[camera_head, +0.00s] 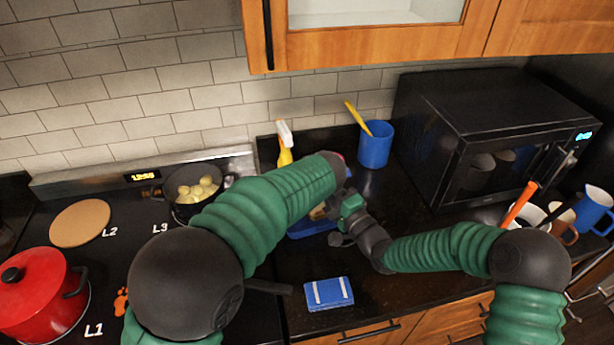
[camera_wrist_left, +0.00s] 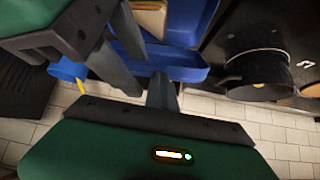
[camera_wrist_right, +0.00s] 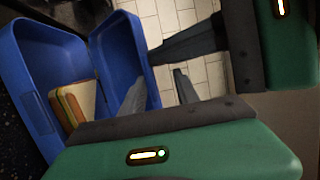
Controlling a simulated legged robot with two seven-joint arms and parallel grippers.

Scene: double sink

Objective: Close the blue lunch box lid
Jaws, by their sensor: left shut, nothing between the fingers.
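The blue lunch box (camera_head: 312,228) sits on the dark counter, partly hidden behind my arms. The right wrist view shows its base (camera_wrist_right: 30,75) with a sandwich (camera_wrist_right: 72,105) inside and its lid (camera_wrist_right: 118,48) standing open. My right gripper (camera_wrist_right: 158,82) is open, with one finger on the inner side of the lid and one outside it; I cannot tell if they touch it. My left gripper (camera_wrist_left: 161,85) is shut and empty, close to the right one beside the lid. It is hidden behind its own arm in the head view.
A small blue case with white stripes (camera_head: 328,293) lies near the counter's front edge. A blue cup (camera_head: 375,146) and spray bottle (camera_head: 285,145) stand behind. The microwave (camera_head: 490,140) and mugs are right. A pan (camera_head: 192,190) and red pot (camera_head: 38,295) sit on the stove left.

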